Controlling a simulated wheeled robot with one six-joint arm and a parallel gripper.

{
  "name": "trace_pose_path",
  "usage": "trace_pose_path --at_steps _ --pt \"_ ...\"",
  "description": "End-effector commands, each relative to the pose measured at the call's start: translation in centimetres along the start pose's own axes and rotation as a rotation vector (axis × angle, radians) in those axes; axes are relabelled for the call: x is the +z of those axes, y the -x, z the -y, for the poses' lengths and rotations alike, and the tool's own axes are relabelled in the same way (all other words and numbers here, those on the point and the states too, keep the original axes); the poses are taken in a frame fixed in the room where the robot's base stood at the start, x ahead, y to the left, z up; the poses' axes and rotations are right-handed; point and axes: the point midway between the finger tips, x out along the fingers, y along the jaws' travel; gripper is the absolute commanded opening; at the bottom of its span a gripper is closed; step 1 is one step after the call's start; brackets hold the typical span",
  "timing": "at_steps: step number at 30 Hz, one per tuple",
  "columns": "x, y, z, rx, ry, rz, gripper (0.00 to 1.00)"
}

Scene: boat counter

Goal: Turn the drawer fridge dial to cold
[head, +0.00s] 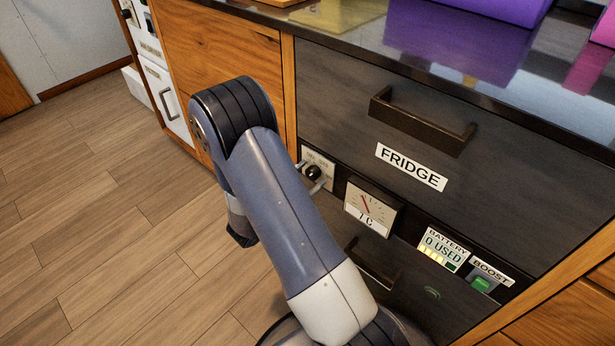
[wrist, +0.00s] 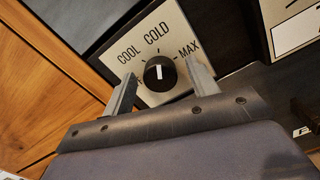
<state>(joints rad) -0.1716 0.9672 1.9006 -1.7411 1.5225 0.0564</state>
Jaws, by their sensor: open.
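The fridge dial (wrist: 160,73) is a round black knob on a pale plate (wrist: 137,62) marked COOL, COLD and MAX. Its white pointer line stands roughly upright in the wrist view, toward the word COLD; I cannot tell its exact setting. My gripper (wrist: 160,68) is open, one finger on each side of the knob, with visible gaps. In the head view the dial (head: 312,172) shows beside my arm on the dark strip below the FRIDGE drawer (head: 340,90), and my fingertips (head: 318,185) are close to it.
A gauge (head: 370,206) reading 7 C is right of the dial. A battery panel (head: 440,250) and a green boost switch (head: 482,284) lie farther right. Drawer handles (head: 420,122) stick out above and below. The wooden floor (head: 120,230) is clear at left.

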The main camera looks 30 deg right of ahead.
Motion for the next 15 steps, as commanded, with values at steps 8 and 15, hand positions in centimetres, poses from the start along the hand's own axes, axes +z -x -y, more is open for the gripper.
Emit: trace_pose_path --at_steps 8,15 --pt "0.0 0.7 -0.1 0.002 0.000 -0.001 0.56" --pt "0.1 4.3 -0.2 0.006 0.001 -0.001 0.56"
